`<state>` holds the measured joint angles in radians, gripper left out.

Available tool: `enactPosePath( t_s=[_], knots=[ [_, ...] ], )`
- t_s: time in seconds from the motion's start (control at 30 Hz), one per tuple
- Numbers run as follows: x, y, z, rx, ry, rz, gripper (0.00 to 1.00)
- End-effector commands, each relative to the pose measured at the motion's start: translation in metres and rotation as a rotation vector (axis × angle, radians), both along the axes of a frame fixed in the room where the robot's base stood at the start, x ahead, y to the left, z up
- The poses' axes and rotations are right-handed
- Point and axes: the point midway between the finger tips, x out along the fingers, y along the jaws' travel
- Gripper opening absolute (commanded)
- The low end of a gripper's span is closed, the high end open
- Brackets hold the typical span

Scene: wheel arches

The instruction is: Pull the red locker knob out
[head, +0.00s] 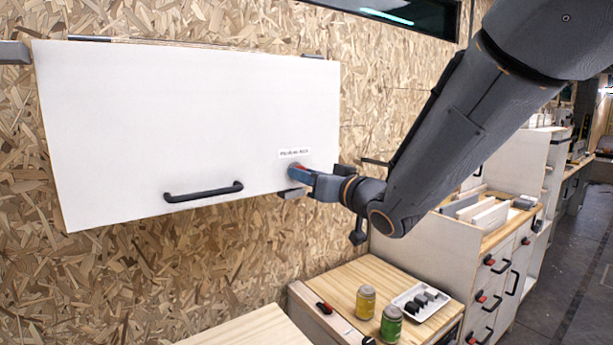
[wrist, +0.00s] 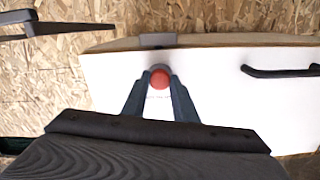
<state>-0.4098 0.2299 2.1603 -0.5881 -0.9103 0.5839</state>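The red locker knob (wrist: 160,78) is on the white locker door (wrist: 220,90), close to the door's edge with a grey bracket. In the wrist view my gripper (wrist: 161,76) has one finger on each side of the knob, and the fingertips appear to press against it. In the head view my gripper (head: 299,172) is at the lower right corner of the white door (head: 180,120), just below a small label (head: 294,153). Only a sliver of red shows there; the fingers hide most of the knob.
A black bar handle (head: 204,192) sticks out from the door left of the knob. Below stands a wooden-topped cabinet (head: 340,283) with a yellow can (head: 365,302), a green can (head: 391,324) and a white tray (head: 402,306). Drawers with red knobs stand at the right.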

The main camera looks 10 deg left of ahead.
Motion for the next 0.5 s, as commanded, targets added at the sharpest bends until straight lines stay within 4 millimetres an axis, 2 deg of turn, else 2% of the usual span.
enactPosePath(
  t_s=[0.2,0.4,0.5],
  knots=[
    [-0.001,-0.001,0.000,0.000,0.000,0.000,0.00],
    [-0.011,-0.014,0.000,0.000,0.000,0.000,0.00],
    [-0.012,-0.013,0.000,-0.001,0.001,0.001,0.00]
  ],
)
